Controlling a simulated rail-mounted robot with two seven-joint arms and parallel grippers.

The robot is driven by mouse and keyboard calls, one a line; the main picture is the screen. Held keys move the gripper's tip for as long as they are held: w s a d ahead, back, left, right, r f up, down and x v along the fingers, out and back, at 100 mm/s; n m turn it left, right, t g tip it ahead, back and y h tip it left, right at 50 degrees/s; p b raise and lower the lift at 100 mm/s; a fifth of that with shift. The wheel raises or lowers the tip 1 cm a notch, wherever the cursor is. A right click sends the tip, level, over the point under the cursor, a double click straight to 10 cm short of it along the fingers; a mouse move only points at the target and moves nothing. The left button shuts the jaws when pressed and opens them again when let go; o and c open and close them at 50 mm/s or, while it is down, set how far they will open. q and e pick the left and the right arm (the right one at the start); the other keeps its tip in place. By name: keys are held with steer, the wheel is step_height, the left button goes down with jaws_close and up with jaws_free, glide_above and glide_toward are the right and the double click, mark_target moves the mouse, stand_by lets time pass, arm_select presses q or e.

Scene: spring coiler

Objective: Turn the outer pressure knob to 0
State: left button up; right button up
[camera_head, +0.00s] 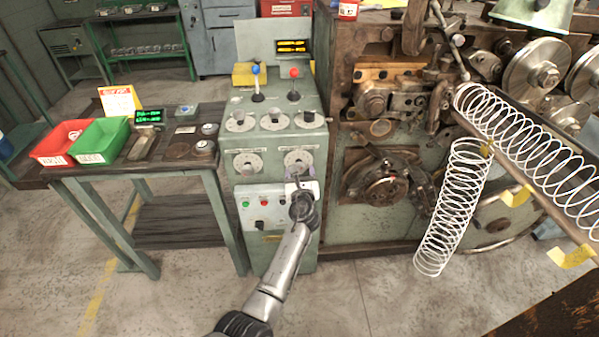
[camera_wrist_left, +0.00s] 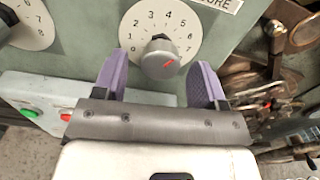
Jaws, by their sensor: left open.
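The outer pressure knob (camera_wrist_left: 160,58) is a grey round knob in the middle of a white numbered dial in the left wrist view. A short red mark shows on its face; I cannot tell which number it points to. A label ending in "URE" sits above right of it. In the head view its dial (camera_head: 298,160) is the right one of two on the front panel. My left gripper (camera_wrist_left: 162,63) is open, its purple fingers on either side of the knob with gaps. It also shows in front of the lower panel in the head view (camera_head: 300,175). My right gripper is not in view.
A second dial (camera_head: 248,162) sits left of it. Several more dials and two levers with blue (camera_head: 256,70) and red (camera_head: 294,73) balls are on the console top. Red and green buttons (camera_head: 244,204) lie below. The coiling machine with coil springs (camera_head: 455,205) stands right.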

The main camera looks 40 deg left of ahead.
arm_select(q)
steer(key=shift+b+x, duration=0.3)
steer(key=shift+x, duration=0.95)
steer(key=shift+c, duration=0.2)
steer(key=c, duration=0.9)
